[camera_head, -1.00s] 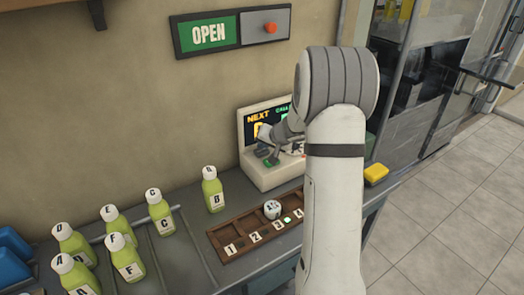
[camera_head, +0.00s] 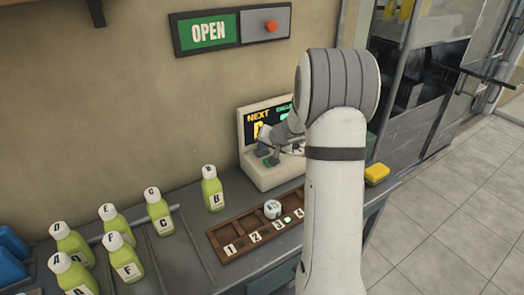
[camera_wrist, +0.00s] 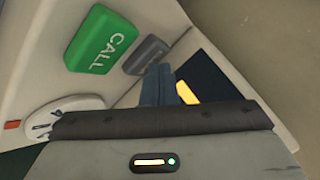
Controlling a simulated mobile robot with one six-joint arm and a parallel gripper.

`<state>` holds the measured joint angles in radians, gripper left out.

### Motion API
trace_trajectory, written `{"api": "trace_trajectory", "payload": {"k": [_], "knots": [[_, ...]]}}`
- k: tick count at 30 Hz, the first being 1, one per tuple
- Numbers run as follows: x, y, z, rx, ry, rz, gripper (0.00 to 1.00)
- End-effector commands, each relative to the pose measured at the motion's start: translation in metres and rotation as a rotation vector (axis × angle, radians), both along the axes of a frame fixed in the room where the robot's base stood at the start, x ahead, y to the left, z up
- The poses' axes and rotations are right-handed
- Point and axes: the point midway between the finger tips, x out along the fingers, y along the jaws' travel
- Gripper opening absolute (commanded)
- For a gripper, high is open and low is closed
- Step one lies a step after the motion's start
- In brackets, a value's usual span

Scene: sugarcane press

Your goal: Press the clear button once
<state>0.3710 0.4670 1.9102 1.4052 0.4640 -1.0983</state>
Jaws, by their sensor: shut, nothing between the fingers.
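The cream console (camera_head: 262,178) stands against the wall, with a dark screen (camera_head: 256,117) showing "NEXT" in orange. My gripper (camera_head: 268,155) is shut and empty over the console's sloped front, and my arm hides its right part. In the wrist view, a large green button (camera_wrist: 104,40) reads "CALL". A smaller dark grey button (camera_wrist: 146,54) sits beside it; no label is readable, so I cannot confirm it is the clear button. My closed fingertips (camera_wrist: 157,80) are just by the grey button's near edge; contact cannot be told.
Several green bottles (camera_head: 160,212) stand on the counter at left, with bottle B (camera_head: 213,190) nearer the console. A wooden numbered tray (camera_head: 226,240) holds a white round item (camera_head: 272,209). A yellow block (camera_head: 376,173) lies right of my arm.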

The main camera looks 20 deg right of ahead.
Motion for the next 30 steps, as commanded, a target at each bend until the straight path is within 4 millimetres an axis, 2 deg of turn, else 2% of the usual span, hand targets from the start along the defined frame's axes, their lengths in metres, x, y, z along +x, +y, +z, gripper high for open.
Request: {"api": "trace_trajectory", "payload": {"k": [17,30], "knots": [[0.0,0.0,-0.002,0.0,0.001,0.0,0.0],[0.0,0.0,0.016,-0.001,0.0,0.0,0.0]]}}
